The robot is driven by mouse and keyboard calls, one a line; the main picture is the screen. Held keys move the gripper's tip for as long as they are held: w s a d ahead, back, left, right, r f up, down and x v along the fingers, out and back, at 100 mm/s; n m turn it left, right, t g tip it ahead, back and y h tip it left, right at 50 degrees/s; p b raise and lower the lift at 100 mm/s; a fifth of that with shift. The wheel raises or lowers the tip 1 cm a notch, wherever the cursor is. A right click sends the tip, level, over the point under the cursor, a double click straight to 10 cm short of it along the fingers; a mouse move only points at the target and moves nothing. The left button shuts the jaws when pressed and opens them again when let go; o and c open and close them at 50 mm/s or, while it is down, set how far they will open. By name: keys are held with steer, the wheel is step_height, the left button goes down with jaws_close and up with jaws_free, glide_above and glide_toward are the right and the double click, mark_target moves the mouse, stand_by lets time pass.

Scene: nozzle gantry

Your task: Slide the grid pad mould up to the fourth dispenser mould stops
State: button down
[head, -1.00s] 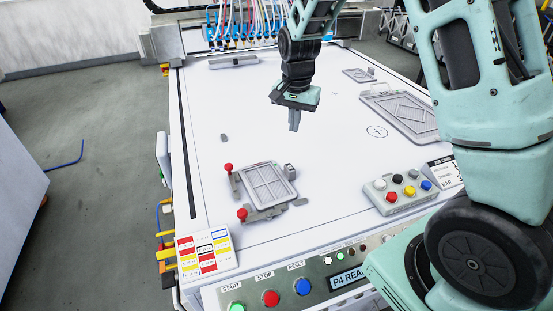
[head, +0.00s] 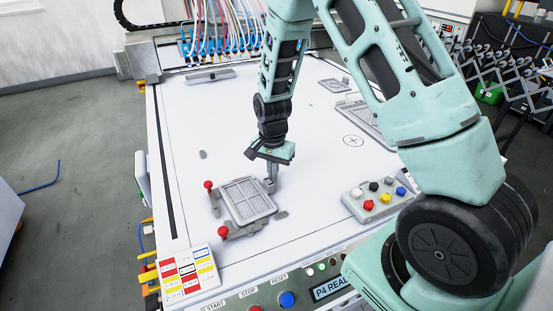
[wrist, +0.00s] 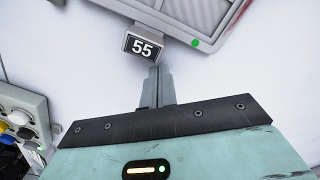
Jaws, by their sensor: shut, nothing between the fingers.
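The grid pad mould (head: 248,200), a flat grey tray with a ribbed face, lies on the white table at front left. It also shows at the top of the wrist view (wrist: 190,14). Grey stops with red knobs stand at its left (head: 209,187) and near side (head: 224,232); whether it touches them I cannot tell. A small block marked 55 (wrist: 145,45) sticks out from the mould's edge. My gripper (head: 270,186) is shut and empty, low beside the mould's far right corner. In the wrist view its fingertips (wrist: 157,72) are just by the block; contact is unclear.
A button box (head: 376,194) stands to the right and a coloured card (head: 186,272) at the front left. Another grey mould (head: 368,118) lies at the right, partly behind my arm. A grey bar (head: 210,76) lies at the back. The table's middle is mostly clear.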

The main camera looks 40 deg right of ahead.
steer(key=shift+s+a, duration=0.2)
steer(key=shift+a, duration=0.2)
steer(key=shift+a, duration=0.1)
